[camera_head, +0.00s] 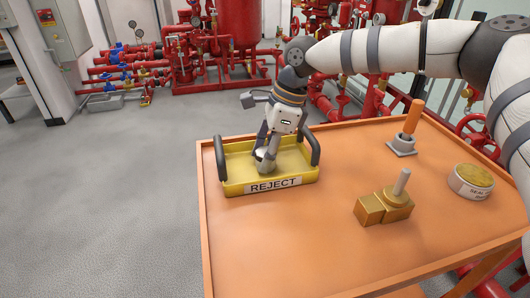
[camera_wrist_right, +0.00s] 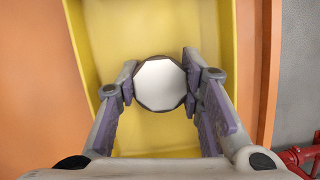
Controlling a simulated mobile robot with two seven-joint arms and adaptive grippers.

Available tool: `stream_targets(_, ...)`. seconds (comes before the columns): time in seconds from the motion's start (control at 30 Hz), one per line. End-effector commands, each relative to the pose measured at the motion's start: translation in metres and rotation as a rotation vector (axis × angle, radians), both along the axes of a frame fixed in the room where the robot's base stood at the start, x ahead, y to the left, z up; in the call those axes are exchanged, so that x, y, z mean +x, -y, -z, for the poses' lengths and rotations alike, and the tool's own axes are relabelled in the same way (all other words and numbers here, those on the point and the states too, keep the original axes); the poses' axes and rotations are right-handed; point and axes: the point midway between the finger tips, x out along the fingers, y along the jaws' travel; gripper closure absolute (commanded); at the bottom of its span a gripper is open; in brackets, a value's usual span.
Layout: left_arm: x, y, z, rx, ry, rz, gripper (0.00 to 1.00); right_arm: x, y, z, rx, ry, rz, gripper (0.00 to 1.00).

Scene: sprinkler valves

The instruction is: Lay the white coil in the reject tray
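The reject tray (camera_head: 235,184) is yellow with dark handles and a REJECT label, on the left part of the orange table. It also shows in the right wrist view (camera_wrist_right: 160,138). My right gripper (camera_head: 265,162) points down into the tray. In the right wrist view its fingertips (camera_wrist_right: 159,84) close on both sides of the white coil (camera_wrist_right: 160,83), which has a white face and a dark rim. The tray floor is below the coil; I cannot tell whether they touch. In the head view the fingers largely hide the coil. My left gripper is not in view.
On the orange table (camera_head: 300,250) stand a brass valve body (camera_head: 384,207) with a grey stem, an orange-handled piece (camera_head: 412,118) on a grey square base, and a round labelled tin (camera_head: 471,181). The table's front left is clear. Red pipework (camera_head: 215,50) stands behind.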

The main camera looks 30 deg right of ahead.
Motion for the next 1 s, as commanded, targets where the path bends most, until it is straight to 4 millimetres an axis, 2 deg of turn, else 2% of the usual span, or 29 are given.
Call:
stream_targets(0.03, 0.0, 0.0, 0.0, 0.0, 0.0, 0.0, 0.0, 0.0, 0.0, 0.0, 0.0, 0.0, 0.0, 0.53)
stream_targets(0.07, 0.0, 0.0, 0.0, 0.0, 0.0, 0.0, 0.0, 0.0, 0.0, 0.0, 0.0, 0.0, 0.0, 0.46)
stream_targets(0.4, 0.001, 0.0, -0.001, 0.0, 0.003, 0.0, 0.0, 0.0, 0.0, -0.006, 0.0, 0.003, 0.0, 0.46)
stream_targets(0.47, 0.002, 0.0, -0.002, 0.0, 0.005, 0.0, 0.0, 0.0, 0.003, -0.015, 0.001, 0.006, 0.001, 0.46)
stream_targets(0.7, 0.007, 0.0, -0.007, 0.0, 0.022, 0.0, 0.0, -0.008, 0.021, -0.079, 0.001, 0.009, 0.002, 0.46)
stream_targets(0.8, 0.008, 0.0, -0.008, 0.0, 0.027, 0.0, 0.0, -0.012, 0.027, -0.099, 0.001, 0.004, 0.002, 0.46)
stream_targets(1.0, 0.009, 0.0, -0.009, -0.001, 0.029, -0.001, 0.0, -0.015, 0.033, -0.118, 0.001, 0.0, 0.0, 0.46)
